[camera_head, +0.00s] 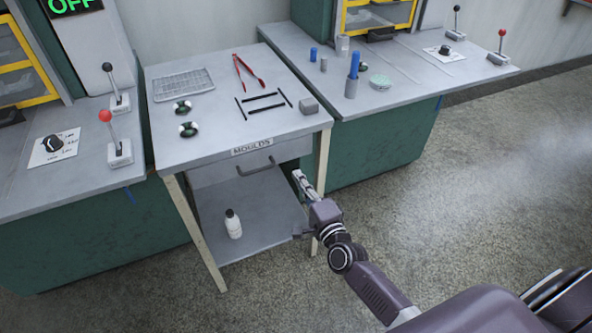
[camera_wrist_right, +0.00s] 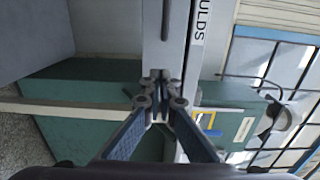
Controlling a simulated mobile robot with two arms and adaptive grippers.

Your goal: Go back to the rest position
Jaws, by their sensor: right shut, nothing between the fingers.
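My right gripper (camera_head: 298,177) is in front of the right front part of the MOULDS table (camera_head: 215,130), to the right of the drawer handle (camera_head: 256,168). Its arm reaches in from the lower right. In the right wrist view the gripper (camera_wrist_right: 161,77) has its fingertips together with nothing between them. The edge of the table with the MOULDS label (camera_wrist_right: 200,22) is just beyond the fingertips; I cannot tell whether they touch it. My left gripper is in neither view.
A white bottle (camera_head: 233,223) stands on the lower shelf. Green cabinets flank the table. The floor at right (camera_head: 500,200) is clear, with faint mist.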

